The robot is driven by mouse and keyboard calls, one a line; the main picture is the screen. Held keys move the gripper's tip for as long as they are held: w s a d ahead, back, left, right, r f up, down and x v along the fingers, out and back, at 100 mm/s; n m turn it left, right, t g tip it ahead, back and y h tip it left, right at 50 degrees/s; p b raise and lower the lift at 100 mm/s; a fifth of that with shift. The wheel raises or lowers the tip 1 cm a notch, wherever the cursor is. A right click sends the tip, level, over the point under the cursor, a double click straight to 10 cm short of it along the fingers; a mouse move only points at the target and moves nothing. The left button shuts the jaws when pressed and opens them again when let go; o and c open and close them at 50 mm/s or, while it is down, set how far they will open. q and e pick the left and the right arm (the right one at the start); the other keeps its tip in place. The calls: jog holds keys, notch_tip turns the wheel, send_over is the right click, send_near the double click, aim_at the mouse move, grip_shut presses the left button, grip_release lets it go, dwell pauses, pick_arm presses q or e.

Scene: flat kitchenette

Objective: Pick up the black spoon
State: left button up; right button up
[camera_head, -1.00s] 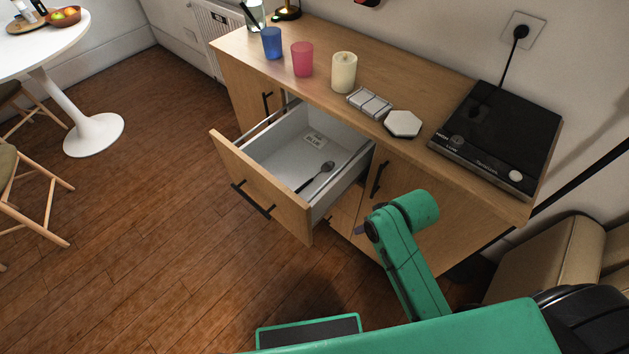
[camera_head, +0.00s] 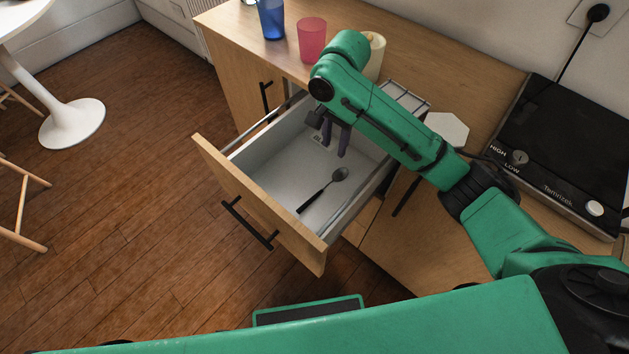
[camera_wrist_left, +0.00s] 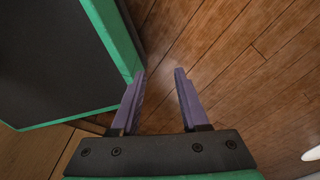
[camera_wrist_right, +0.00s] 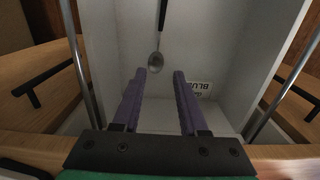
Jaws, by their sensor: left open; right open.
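The black spoon (camera_head: 323,191) lies on the floor of the open drawer (camera_head: 262,172), with its dark handle toward the drawer front and its grey bowl toward the cabinet. It also shows in the right wrist view (camera_wrist_right: 157,50), beyond the fingertips and a little left of their middle. My right gripper (camera_head: 335,148) is open and empty, over the rear part of the drawer, fingers pointing down. It shows in the right wrist view (camera_wrist_right: 160,75) with purple fingers apart. My left gripper (camera_wrist_left: 162,72) is open and empty above the wooden floor, outside the head view.
A label (camera_wrist_right: 202,88) lies in the drawer near the back. On the cabinet top stand a blue cup (camera_head: 271,18), a pink cup (camera_head: 311,40), a candle (camera_head: 375,58), a white hexagonal item (camera_head: 447,129) and a black hotplate (camera_head: 565,150). Drawer walls surround the spoon.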

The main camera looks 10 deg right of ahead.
jog(key=f, duration=0.2)
jog(key=b, duration=0.2)
send_over(334, 180)
notch_tip(334, 180, down, 5)
jog(key=shift+m, duration=0.3)
notch_tip(334, 180, down, 8)
jog(key=shift+f+b, duration=0.1)
jog(key=shift+b, duration=0.55)
pick_arm(q)
jog(key=f, duration=0.5)
jog(key=shift+s+a, duration=0.25)
jog(key=shift+s, duration=0.15)
pick_arm(e)
grip_shut()
